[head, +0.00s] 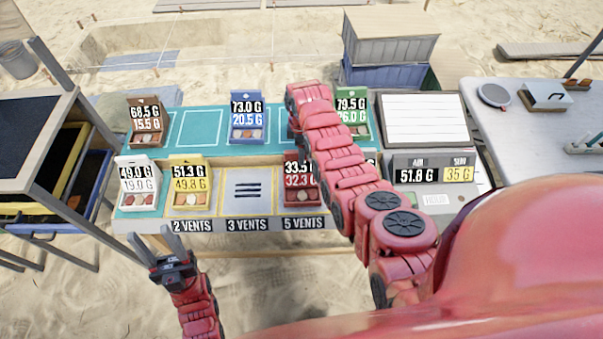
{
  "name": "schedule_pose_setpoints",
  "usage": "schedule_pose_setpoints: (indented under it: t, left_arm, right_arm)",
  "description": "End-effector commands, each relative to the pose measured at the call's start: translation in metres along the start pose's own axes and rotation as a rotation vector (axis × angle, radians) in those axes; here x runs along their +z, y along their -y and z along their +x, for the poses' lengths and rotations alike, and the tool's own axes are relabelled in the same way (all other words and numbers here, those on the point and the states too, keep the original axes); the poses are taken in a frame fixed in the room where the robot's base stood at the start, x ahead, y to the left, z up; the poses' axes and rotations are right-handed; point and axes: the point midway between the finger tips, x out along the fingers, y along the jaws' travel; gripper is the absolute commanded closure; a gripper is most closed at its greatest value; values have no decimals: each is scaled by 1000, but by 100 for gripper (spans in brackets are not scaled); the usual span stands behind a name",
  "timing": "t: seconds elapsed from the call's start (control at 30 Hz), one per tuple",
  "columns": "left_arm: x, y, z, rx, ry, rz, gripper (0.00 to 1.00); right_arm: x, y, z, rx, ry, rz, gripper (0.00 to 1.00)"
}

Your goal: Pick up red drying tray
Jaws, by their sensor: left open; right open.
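The red drying tray (290,186) stands in the front row of the table, above the "5 VENTS" label. It is dark red, with a card of numbers and small pieces at its front. My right arm crosses over its right side and hides part of it. My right arm reaches up from the lower right to the back row. Its gripper is hidden behind the arm links, so I cannot see its fingers. My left gripper (154,242) is open and empty, in front of the table at the lower left, well away from the red tray.
White (126,187), yellow (181,202), brown (148,137), blue (247,132) and green (362,132) trays stand nearby. The slot marked "3 VENTS" (247,191) is empty. A scale display (433,175) is at right. A shelf rack (45,140) stands at left.

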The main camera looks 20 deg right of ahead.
Motion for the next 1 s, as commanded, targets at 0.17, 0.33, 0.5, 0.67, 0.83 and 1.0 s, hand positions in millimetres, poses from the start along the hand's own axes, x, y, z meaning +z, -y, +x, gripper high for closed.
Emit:
schedule_pose_setpoints:
  t: [0.17, 0.33, 0.5, 0.67, 0.83, 1.0]
  left_arm:
    - [-1, 0, 3, 0, 0, 0, 50]
    - [0, 0, 3, 0, 0, 0, 50]
    - [0, 0, 3, 0, 0, 0, 50]
    - [0, 0, 3, 0, 0, 0, 50]
    - [0, 0, 3, 0, 0, 0, 50]
    - [0, 0, 3, 0, 0, 0, 50]
  right_arm:
    - [0, 0, 7, 0, -1, 1, 41]
    - [0, 0, 8, 1, -1, 1, 41]
    - [0, 0, 8, 1, -1, 1, 61]
    - [0, 0, 8, 1, -1, 1, 90]
    - [0, 0, 8, 1, -1, 1, 100]
    - [0, 0, 8, 1, -1, 1, 100]
